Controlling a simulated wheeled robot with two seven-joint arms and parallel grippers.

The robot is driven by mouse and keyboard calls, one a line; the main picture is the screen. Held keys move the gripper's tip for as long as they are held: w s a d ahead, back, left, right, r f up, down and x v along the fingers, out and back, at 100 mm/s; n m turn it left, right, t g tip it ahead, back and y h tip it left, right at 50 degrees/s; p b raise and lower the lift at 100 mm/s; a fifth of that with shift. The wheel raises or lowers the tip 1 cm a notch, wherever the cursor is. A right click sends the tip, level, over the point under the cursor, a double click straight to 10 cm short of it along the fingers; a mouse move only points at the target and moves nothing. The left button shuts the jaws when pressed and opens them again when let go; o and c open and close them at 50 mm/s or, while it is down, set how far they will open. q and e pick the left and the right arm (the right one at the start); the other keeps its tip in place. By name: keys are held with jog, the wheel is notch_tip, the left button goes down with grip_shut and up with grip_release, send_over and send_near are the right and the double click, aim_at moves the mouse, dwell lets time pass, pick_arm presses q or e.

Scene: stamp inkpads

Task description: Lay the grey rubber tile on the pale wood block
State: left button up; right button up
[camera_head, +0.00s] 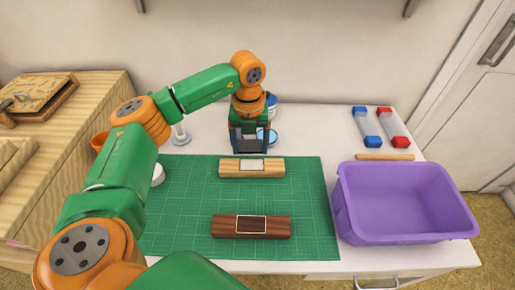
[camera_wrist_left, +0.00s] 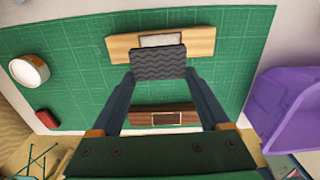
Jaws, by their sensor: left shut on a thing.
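The pale wood block (camera_head: 230,168) lies across the upper part of the green mat, with a light rectangular patch on its top. It also shows in the left wrist view (camera_wrist_left: 122,46). My left gripper (camera_head: 250,146) is shut on the grey rubber tile (camera_wrist_left: 158,63), a dark ridged piece held between the fingertips. In the wrist view the tile overlaps the block's near edge and hides part of its patch. The tile looks held above the block; I cannot tell the exact gap. My right gripper is not in view.
A dark wood block (camera_head: 225,226) with an outlined patch lies nearer on the green mat (camera_head: 305,205). A purple tub (camera_head: 405,225) stands right. A blue-ended piece (camera_head: 366,125) and a red-ended piece (camera_head: 393,127) lie behind it. A round white-topped thing (camera_wrist_left: 29,70) stands left.

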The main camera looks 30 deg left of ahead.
aim_at(252, 169)
pick_arm(q)
jog(key=shift+d+f+b, duration=0.15)
jog(key=shift+f+b, duration=0.2)
jog(key=shift+f, duration=0.3)
notch_tip(252, 169, down, 6)
jog(key=b, duration=0.4)
jog(key=shift+r, duration=0.25)
jog(key=o, duration=1.2)
notch_tip(252, 169, up, 7)
jog(key=shift+r, duration=0.15)
